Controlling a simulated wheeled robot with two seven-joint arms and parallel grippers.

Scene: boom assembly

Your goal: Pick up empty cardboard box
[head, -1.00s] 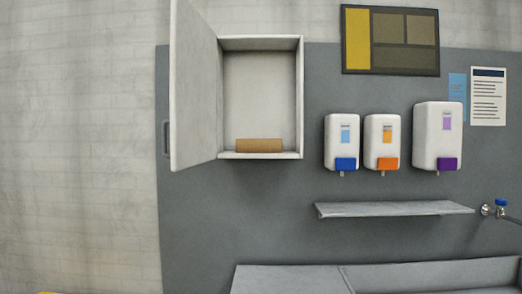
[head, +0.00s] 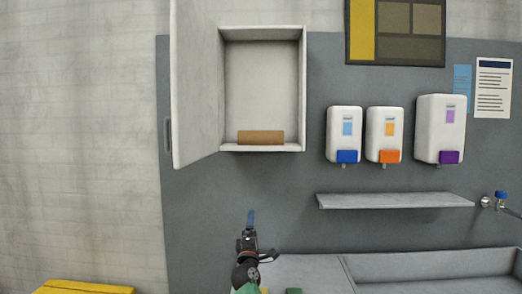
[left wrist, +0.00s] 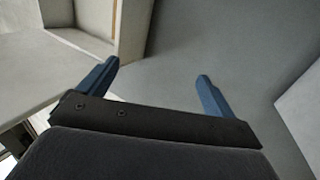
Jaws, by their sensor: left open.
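A small brown cardboard box (head: 261,138) lies on the floor of an open white wall cabinet (head: 304,90) in the head view. It looks long and low; I cannot see whether it is empty. My left gripper (head: 251,219) is below the cabinet, pointing up, apart from the box. In the left wrist view its two blue fingers (left wrist: 153,82) are spread with nothing between them. A thin brown strip (left wrist: 114,18) shows at the top there, perhaps the box's edge. My right gripper is in neither view.
The cabinet door (head: 197,85) stands open on the left. Soap dispensers (head: 344,132) and a shelf (head: 395,201) are on the wall to the right. A sink counter (head: 435,266) is below. A yellow object (head: 83,288) is at the lower left.

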